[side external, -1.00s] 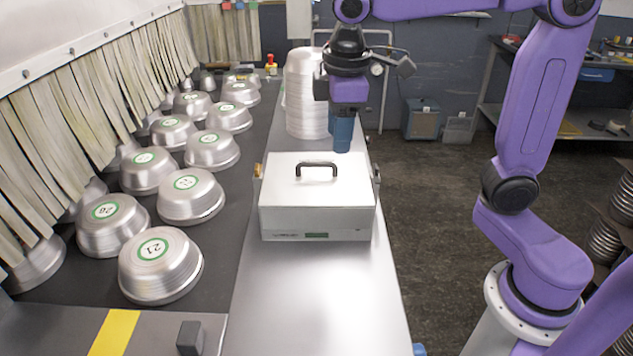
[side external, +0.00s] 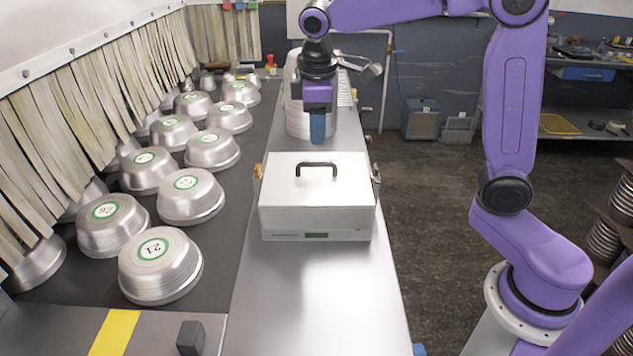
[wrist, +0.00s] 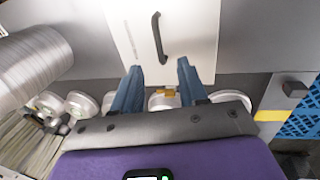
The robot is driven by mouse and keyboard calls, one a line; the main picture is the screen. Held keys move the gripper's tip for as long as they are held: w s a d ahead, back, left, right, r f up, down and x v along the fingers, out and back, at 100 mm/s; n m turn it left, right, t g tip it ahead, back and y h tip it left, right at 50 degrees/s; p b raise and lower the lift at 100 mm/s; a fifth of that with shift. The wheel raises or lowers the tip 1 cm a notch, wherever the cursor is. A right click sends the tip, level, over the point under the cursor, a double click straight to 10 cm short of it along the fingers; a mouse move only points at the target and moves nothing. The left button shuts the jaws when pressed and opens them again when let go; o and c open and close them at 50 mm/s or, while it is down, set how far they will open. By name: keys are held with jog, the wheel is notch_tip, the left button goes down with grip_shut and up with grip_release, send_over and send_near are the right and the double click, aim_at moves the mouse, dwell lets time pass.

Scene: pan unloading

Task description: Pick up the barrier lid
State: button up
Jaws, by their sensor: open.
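The barrier lid is the top of a pale metal box (side external: 317,210) with a black arched handle (side external: 317,165), standing on the steel counter. My gripper (side external: 318,138) is above and behind the box in the side view, with blue fingers pointing down, apart from the handle. In the wrist view the lid (wrist: 190,45) fills the top middle, with its handle (wrist: 158,38) just beyond the fingertips. The fingers of my gripper (wrist: 160,68) are apart and nothing is between them.
A tall stack of metal pans (side external: 297,105) stands behind my gripper. Several overturned pans with green-ringed labels (side external: 160,265) sit on the dark belt (side external: 225,225) to the left. The steel counter (side external: 310,300) in front of the box is clear.

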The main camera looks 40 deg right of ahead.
aim_at(320, 163)
jog(key=shift+w+d+f, duration=0.15)
jog(key=shift+d+f, duration=0.15)
jog(key=shift+f, duration=1.15)
jog(key=shift+w+d+f, duration=0.2)
jog(key=shift+d+f, duration=0.05)
jog(key=shift+f, duration=1.25)
jog(key=shift+w+d+f, duration=0.15)
jog(key=shift+d+f, duration=0.15)
jog(key=shift+f, duration=1.15)
grip_shut()
